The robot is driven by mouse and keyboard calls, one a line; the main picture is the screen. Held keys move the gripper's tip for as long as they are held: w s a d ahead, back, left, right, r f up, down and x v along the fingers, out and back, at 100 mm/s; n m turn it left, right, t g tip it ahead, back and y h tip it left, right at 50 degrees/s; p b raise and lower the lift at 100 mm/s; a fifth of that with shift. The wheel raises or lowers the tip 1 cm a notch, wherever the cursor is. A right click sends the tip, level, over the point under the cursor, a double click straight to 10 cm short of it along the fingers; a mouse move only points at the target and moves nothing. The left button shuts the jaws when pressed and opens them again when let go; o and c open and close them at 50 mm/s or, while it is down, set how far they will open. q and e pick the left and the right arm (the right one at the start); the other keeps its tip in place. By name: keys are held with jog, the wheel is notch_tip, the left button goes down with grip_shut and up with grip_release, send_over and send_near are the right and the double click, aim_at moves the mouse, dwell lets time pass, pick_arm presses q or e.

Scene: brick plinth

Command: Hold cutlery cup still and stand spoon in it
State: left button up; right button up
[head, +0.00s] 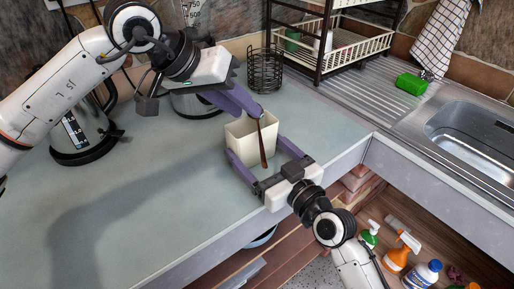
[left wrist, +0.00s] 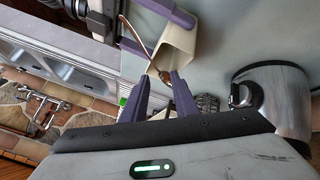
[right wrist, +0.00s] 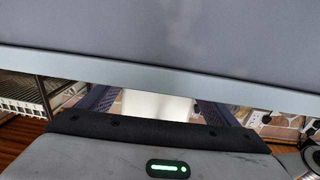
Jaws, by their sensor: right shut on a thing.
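The cream cutlery cup (head: 240,137) stands upright on the grey counter. My right gripper (head: 261,155) is shut on it, one purple finger along each side. In the right wrist view the cup (right wrist: 150,105) shows between the fingers (right wrist: 155,108). My left gripper (head: 259,112) is shut on the upper end of a brown spoon (head: 263,145). The spoon hangs nearly upright, across the cup's near right side in the head view, and not inside it. The left wrist view shows the spoon (left wrist: 136,36) running out from the fingertips (left wrist: 164,77) beside the cup (left wrist: 181,42).
A black wire holder (head: 265,70) and a kettle (head: 85,135) stand behind and left. A dish rack (head: 345,45), a green sponge (head: 411,83) and a sink (head: 470,125) are at right. Spray bottles (head: 400,250) sit below the counter. The counter's left front is clear.

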pick_arm(q)
jog(key=v, duration=1.2)
jog(key=s+d+f+n+y, duration=0.1)
jog(key=s+d+n+y, duration=0.25)
jog(key=d, duration=0.35)
jog(key=s+d+f+n+y, duration=0.2)
jog(key=d+n+y, duration=0.15)
jog(key=d, duration=0.35)
jog(key=shift+y, duration=0.3)
jog(key=shift+a+x, duration=0.15)
jog(key=shift+x, duration=1.8)
jog(key=shift+a+x, duration=0.15)
jog(key=shift+x, duration=1.85)
jog(key=shift+a+x, duration=0.15)
jog(key=shift+x, duration=1.8)
grip_shut()
